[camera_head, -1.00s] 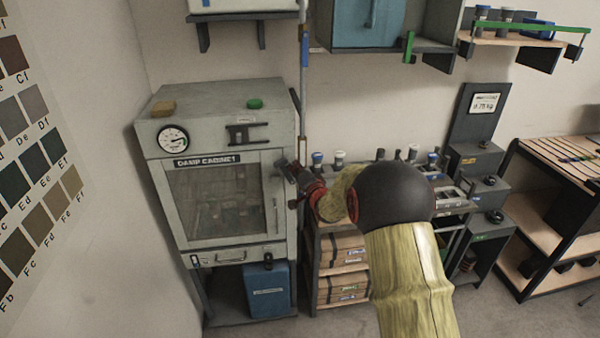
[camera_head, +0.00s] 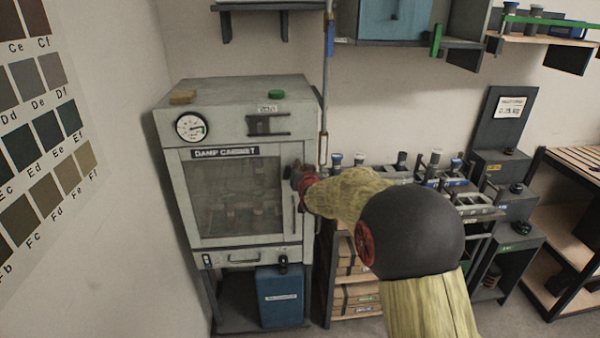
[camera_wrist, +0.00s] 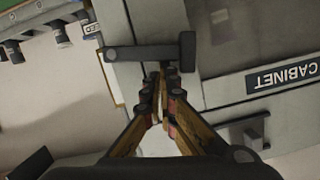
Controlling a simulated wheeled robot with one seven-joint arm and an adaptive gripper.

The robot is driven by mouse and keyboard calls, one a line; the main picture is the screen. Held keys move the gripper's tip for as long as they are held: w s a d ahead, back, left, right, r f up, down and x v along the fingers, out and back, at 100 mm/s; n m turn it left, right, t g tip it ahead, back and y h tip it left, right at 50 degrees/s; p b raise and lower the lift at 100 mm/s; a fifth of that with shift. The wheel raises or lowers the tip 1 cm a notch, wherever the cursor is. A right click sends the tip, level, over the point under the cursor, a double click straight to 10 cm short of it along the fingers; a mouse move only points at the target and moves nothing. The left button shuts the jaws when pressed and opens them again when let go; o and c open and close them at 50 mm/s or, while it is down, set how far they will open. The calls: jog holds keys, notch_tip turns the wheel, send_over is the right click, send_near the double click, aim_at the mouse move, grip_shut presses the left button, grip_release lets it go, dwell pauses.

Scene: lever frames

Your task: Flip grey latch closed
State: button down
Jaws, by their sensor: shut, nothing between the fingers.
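The grey latch (camera_wrist: 150,52) shows in the wrist view as a dark grey bar with a crosspiece at its right end, over the light cabinet front. My gripper (camera_wrist: 162,72) is shut and empty. Its fingertips meet just below the bar in the picture, close to it; I cannot tell whether they touch. In the head view my gripper (camera_head: 298,176) is at the right side of the damp cabinet (camera_head: 185,240), near the door edge. There my gripper and wrist hide the latch, so its angle is unclear.
The cabinet door has a dark window (camera_head: 235,195) and a gauge (camera_head: 190,127) above it. A dark bracket (camera_head: 268,125) is on the upper front. A vertical pipe (camera_head: 326,90) rises behind the cabinet's right side.

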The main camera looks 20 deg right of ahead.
jog(key=shift+w+a+f+b, duration=0.1)
jog(key=shift+a+f+b, duration=0.15)
jog(key=shift+f+b, duration=0.15)
jog(key=shift+a+f, duration=0.1)
dwell(0.5)
notch_tip(320, 180, up, 5)
jog(key=shift+f+p, duration=0.15)
jog(key=shift+p, duration=0.5)
jog(key=p+v, duration=0.1)
jog(key=v, duration=0.8)
jog(key=shift+s+a+f, duration=0.2)
jog(key=shift+s+f, duration=0.05)
jog(key=shift+s, duration=0.2)
